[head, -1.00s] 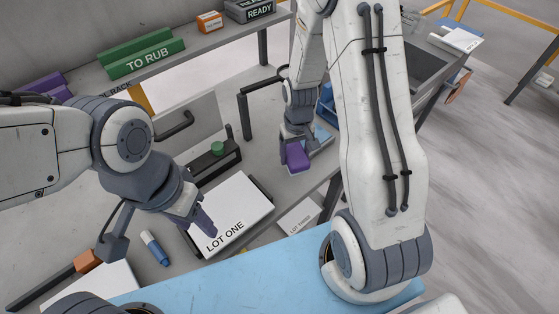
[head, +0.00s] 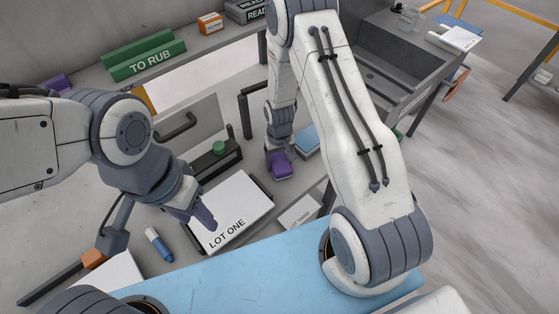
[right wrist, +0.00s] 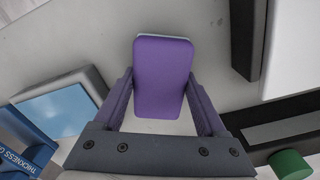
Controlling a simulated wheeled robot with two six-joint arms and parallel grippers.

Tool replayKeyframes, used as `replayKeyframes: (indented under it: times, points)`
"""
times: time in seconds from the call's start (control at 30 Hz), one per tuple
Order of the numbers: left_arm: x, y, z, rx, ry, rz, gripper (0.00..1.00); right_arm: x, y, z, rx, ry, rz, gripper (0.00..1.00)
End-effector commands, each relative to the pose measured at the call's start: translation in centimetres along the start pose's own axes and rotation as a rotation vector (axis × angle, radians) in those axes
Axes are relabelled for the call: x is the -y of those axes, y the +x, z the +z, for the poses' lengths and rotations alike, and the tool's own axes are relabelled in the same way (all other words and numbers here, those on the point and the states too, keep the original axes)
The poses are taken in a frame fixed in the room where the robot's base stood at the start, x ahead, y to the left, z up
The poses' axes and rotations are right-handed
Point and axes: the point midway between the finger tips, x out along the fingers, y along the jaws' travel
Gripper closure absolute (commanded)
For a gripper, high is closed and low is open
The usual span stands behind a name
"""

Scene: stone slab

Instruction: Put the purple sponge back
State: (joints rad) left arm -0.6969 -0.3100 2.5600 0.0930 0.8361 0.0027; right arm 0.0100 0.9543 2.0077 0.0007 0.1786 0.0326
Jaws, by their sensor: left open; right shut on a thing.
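The purple sponge (head: 281,168) is held in my right gripper (head: 279,155), over the grey slab in the middle of the head view. In the right wrist view the sponge (right wrist: 163,78) sits between both fingers, with a pale layer showing at its far edge. I cannot tell whether it touches the slab. My left gripper (head: 200,214) is open and empty, near the left edge of the LOT ONE sheet.
The LOT ONE sheet (head: 234,212) and a blue-and-white tube (head: 158,245) lie in front. A light-blue-topped block (head: 307,140) is right of the sponge. A green knob (head: 219,147) stands on a dark stand. A shelf behind holds green TO RUB blocks (head: 147,61).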

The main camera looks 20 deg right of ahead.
Motion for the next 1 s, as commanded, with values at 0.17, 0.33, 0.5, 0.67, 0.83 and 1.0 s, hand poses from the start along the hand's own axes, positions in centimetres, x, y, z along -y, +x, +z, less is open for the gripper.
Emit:
replayKeyframes:
  times: [0.17,0.33,0.5,0.67,0.83,1.0]
  points:
    - [0.0,0.3,0.0,0.0,0.0,0.0,0.5,0.0,0.3,0.0,0.0,0.0,0.0,0.11]
    - [0.0,0.3,0.0,0.0,0.0,0.0,0.5,0.0,0.3,0.0,0.001,0.0,0.0,0.0]
    - [0.0,0.0,0.0,0.0,0.0,0.0,0.5,0.0,-0.1,0.0,0.0,0.0,0.0,0.0]
    - [0.0,0.6,0.0,0.0,0.0,0.0,0.5,0.0,-1.4,-0.1,-0.003,0.0,0.0,0.0]
    - [0.1,1.5,0.1,0.0,0.001,0.0,0.5,0.0,-4.6,-0.1,-0.007,0.0,0.0,0.0]
    - [0.2,2.2,0.1,0.0,0.001,0.0,0.5,0.0,-8.1,-0.1,-0.006,0.0,0.0,0.0]
